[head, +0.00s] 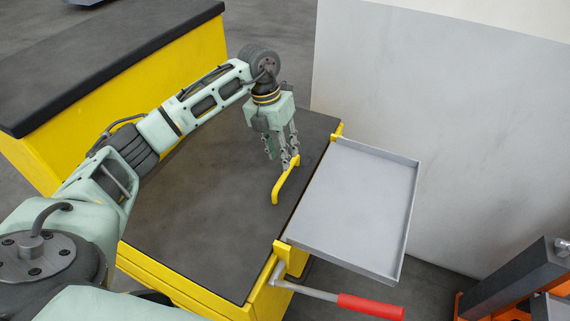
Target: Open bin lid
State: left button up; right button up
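The bin is yellow, with a flat dark lid (190,222) lying closed on top. A yellow bar handle (283,187) stands on the lid near its right edge. My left gripper (281,163) points down at the far end of this handle. Its fingers look apart, one beside the handle end and one to its left. Whether a finger touches the handle cannot be told. My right gripper is not in view.
A grey shallow tray (356,208) is fixed at the bin's right side. A lever with a red grip (371,306) sticks out below it. A second yellow bin with a dark top (110,62) stands back left. A pale wall (440,130) is behind the tray.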

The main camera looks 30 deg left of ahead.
pick_arm(q)
jog(key=shift+d+f+p, duration=0.2)
jog(key=shift+f, duration=0.7)
jog(key=shift+d+f+p, duration=0.15)
jog(key=shift+f, duration=0.7)
jog(key=shift+d+f+p, duration=0.2)
jog(key=shift+f, duration=0.7)
grip_shut()
jog(key=shift+w, duration=0.1)
